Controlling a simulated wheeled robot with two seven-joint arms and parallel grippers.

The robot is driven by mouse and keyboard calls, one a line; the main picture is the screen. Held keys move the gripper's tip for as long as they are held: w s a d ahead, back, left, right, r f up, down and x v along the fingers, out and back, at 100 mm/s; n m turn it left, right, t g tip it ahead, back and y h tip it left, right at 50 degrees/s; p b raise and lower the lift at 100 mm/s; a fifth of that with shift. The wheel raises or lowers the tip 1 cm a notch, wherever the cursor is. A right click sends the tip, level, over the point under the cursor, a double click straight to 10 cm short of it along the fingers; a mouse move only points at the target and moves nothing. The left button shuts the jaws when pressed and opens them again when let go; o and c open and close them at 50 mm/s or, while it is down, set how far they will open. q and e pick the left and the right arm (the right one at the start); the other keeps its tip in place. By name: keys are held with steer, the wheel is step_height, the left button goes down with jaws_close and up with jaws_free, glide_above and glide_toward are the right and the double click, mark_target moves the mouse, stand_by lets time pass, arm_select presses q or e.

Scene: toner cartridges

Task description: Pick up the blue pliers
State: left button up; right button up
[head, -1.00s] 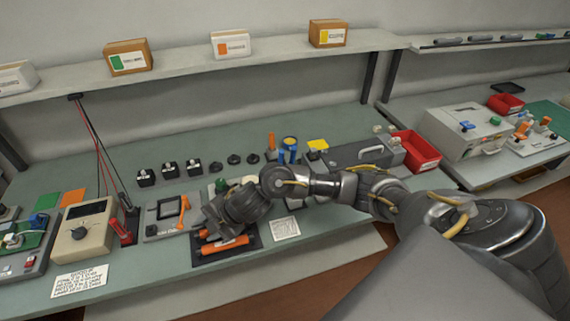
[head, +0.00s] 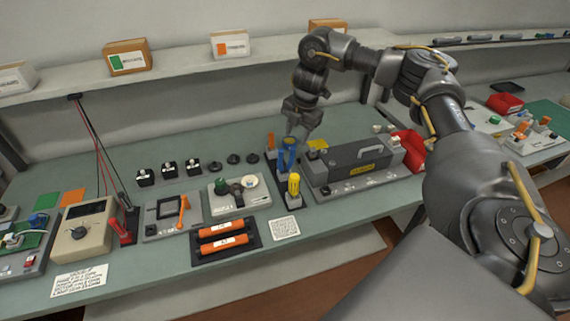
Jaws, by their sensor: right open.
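The blue pliers (head: 287,157) stand upright with their blue handles up, in a holder on the green bench, right of centre. My right gripper (head: 294,134) comes down from above, pointing downward, with its fingertips at the top of the blue handles. It is open; whether the fingers straddle the handles or touch them is not clear at this size. My left gripper is not in view.
An orange-handled tool (head: 270,143) stands close left of the pliers, and a yellow-handled tool (head: 294,186) stands in front. A grey case (head: 355,160) is close to the right. A tray (head: 254,243) with orange cartridges (head: 223,243) lies front left.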

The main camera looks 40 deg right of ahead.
mark_target(294, 147)
steer(key=shift+w+f+b, duration=0.15)
steer(key=shift+f, duration=0.75)
steer(key=shift+w+f+b, duration=0.1)
steer(key=shift+w+f, duration=0.1)
steer(key=shift+f, duration=0.75)
steer(key=shift+w+f+b, duration=0.15)
steer(key=shift+f, duration=0.75)
steer(key=f, duration=0.2)
steer(key=w+f, duration=0.1)
steer(key=f, duration=0.1)
steer(key=shift+w+d, duration=0.1)
jaws_close()
